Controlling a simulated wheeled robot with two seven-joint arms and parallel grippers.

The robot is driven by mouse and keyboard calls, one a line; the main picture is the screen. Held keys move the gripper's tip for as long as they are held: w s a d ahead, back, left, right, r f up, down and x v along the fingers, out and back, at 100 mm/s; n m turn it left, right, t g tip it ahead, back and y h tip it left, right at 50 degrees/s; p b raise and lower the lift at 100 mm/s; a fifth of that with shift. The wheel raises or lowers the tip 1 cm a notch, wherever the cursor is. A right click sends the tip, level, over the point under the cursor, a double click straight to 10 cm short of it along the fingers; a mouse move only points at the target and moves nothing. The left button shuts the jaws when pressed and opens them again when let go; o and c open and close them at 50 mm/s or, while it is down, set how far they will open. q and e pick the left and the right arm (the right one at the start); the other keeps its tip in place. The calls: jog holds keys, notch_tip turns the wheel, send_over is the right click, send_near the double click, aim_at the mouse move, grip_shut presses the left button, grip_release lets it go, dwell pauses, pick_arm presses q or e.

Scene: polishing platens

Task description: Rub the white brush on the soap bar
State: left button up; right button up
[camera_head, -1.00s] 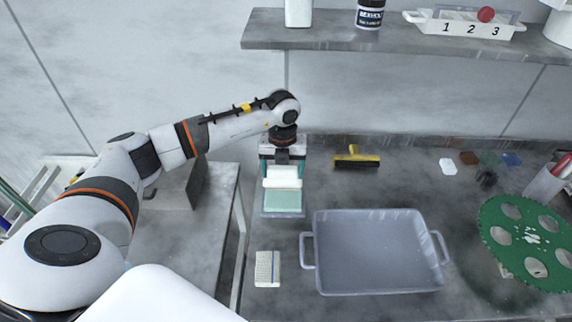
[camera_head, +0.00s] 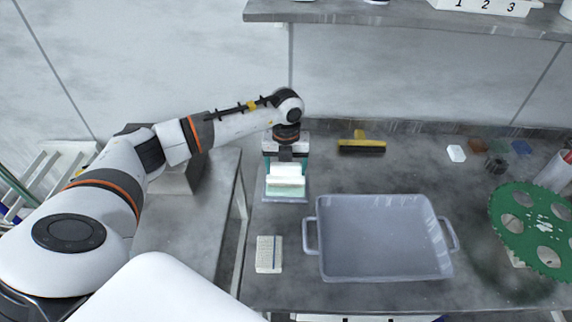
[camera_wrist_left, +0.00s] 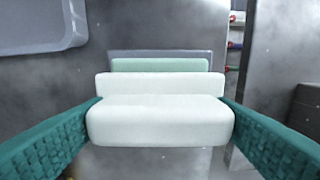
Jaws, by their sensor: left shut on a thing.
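My left gripper (camera_head: 286,165) points down above the left part of the table, shut on the white brush (camera_head: 286,173). In the left wrist view the white brush (camera_wrist_left: 160,121) sits between the two teal fingers. The pale green soap bar (camera_head: 288,190) lies in a shallow clear tray (camera_head: 286,200) below the brush. In the wrist view the soap bar (camera_wrist_left: 160,65) shows just beyond the brush, which hides part of it. I cannot tell whether brush and soap touch. My right gripper is out of view.
A grey handled tub (camera_head: 385,240) stands right of the soap. A small whitish block (camera_head: 269,254) lies in front of it. A yellow-and-black brush (camera_head: 361,144) lies behind. A green perforated disc (camera_head: 540,228) is at the right. A shelf (camera_head: 400,17) runs along the wall.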

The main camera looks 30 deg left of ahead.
aim_at(286, 165)
pick_arm(q)
jog(key=shift+f+b, duration=0.4)
jog(key=shift+f, duration=0.15)
dwell(1.5)
jog(key=shift+r+p, duration=2.6)
jog(key=shift+r, duration=1)
